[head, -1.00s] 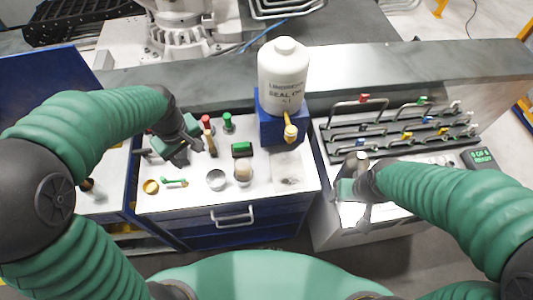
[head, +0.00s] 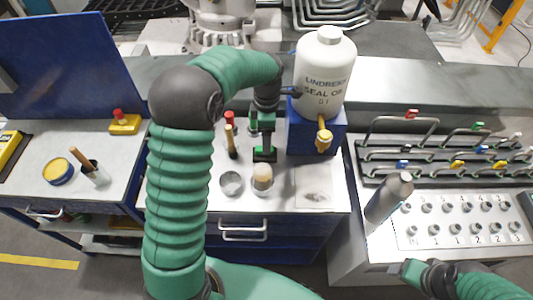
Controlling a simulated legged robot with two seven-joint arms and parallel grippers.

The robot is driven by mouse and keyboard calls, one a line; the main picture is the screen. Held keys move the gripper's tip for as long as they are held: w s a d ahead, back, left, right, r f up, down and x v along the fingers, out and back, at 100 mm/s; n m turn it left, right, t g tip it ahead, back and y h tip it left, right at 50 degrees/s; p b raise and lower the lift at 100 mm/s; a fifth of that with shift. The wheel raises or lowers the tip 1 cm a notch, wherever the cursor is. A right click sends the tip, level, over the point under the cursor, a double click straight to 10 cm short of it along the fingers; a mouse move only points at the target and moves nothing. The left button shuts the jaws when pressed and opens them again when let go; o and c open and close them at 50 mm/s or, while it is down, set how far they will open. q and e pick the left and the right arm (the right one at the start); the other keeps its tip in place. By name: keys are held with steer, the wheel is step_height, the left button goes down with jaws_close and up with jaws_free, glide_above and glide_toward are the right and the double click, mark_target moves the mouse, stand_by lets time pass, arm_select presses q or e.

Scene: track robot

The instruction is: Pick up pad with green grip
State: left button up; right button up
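The pad with the green grip (head: 264,156) is a small dark block with green on top, on the white top of the middle workbench (head: 225,200) in the head view. My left gripper (head: 264,143) points down directly over it, with its fingers at the green grip. The fingers cover part of the grip, and I cannot tell whether they are closed on it. My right gripper (head: 415,271) is low at the right, away from the pad; its finger opening is unclear.
A red-handled tool (head: 230,140), a metal cup (head: 231,184) and a round wooden-topped brush (head: 262,177) stand close by. A white seal oil bottle (head: 324,75) is on a blue stand (head: 315,132).

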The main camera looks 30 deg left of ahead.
arm_select(q)
steer(key=f, duration=0.4)
steer(key=s+f, duration=0.1)
steer(key=f, duration=0.1)
steer(key=shift+a, duration=0.1)
steer(key=shift+w+f, duration=0.15)
steer(key=shift+f, duration=0.15)
steer(key=shift+r, duration=0.1)
steer(key=c, duration=1.4)
